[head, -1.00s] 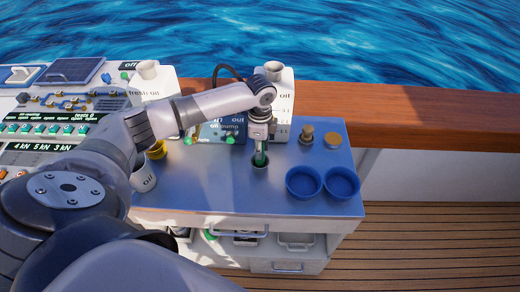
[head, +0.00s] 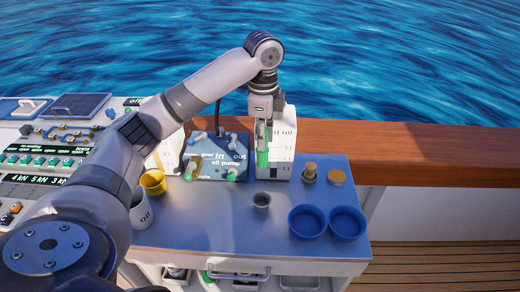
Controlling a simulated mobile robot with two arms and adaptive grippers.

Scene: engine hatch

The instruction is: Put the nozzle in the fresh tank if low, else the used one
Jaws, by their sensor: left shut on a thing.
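My left gripper (head: 263,115) is shut on the green nozzle (head: 262,150) and holds it upright, raised above the table. The nozzle shows in front of the white used oil tank (head: 284,165), whose label is partly hidden by the gripper and nozzle. Whether it touches the tank I cannot tell. The fresh oil tank (head: 172,152) stands to the left, mostly hidden behind my arm, its label and level out of sight. A small grey cup-like holder (head: 261,201) stands empty below the nozzle. The oil pump (head: 216,170) sits between the tanks. My right gripper is not in view.
Two blue bowls (head: 307,221) (head: 346,222) stand at the front right. A small corked piece (head: 309,173) and an orange-topped cap (head: 336,178) are behind them. A yellow cup (head: 153,183) and a white oil can (head: 141,213) stand left. A wooden rail (head: 420,158) runs behind.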

